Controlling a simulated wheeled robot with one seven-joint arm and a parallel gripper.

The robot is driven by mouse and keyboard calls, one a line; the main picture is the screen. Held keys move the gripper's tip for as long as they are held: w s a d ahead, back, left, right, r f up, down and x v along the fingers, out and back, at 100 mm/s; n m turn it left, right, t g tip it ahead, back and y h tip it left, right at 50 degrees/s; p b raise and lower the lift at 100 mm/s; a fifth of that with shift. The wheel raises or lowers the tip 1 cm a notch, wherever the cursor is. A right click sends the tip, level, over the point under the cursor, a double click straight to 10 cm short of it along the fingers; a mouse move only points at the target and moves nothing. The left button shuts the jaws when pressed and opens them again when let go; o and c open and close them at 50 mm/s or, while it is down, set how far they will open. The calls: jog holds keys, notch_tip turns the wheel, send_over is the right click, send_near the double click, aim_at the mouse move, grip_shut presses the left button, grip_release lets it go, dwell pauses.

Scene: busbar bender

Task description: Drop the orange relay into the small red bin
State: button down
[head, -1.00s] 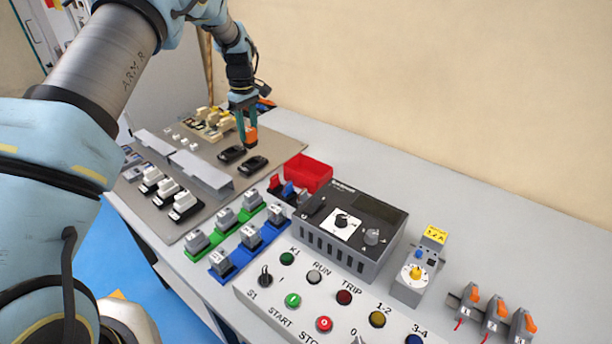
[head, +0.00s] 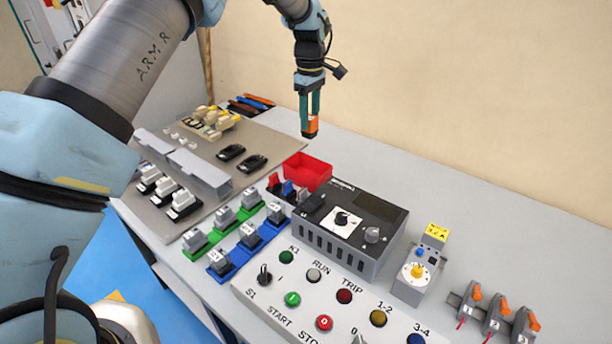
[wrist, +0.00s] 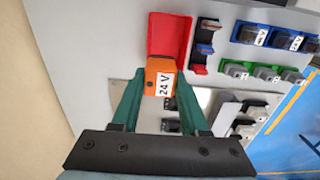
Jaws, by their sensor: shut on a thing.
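The orange relay (head: 311,126) is held between the fingertips of my gripper (head: 309,112), up in the air. In the wrist view the orange relay (wrist: 160,82) shows a white "24 V" label between the green fingers of my gripper (wrist: 158,95). The small red bin (head: 308,172) stands on the table below the relay in the head view, behind the black-topped control box. In the wrist view the red bin (wrist: 168,33) lies just beyond the relay, which hides its lower part. The bin looks empty where I can see inside.
A grey control box (head: 345,225) stands in front of the bin. A rack with red and blue parts (head: 285,188) is beside the bin. Green (head: 230,225) and blue (head: 262,238) rails carry relays nearer. The table right of the bin is clear.

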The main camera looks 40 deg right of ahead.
aim_at(313, 136)
jog(key=shift+s+d, duration=0.2)
jog(key=shift+s, duration=0.15)
jog(key=shift+f, duration=0.15)
jog(key=shift+f+b, duration=2.05)
jog(key=shift+f, duration=0.75)
jog(key=shift+c, duration=1.7)
grip_release()
jog(key=shift+r, duration=0.15)
notch_tip(313, 136, up, 11)
jog(key=shift+f+b, duration=0.2)
jog(key=shift+b, duration=1.05)
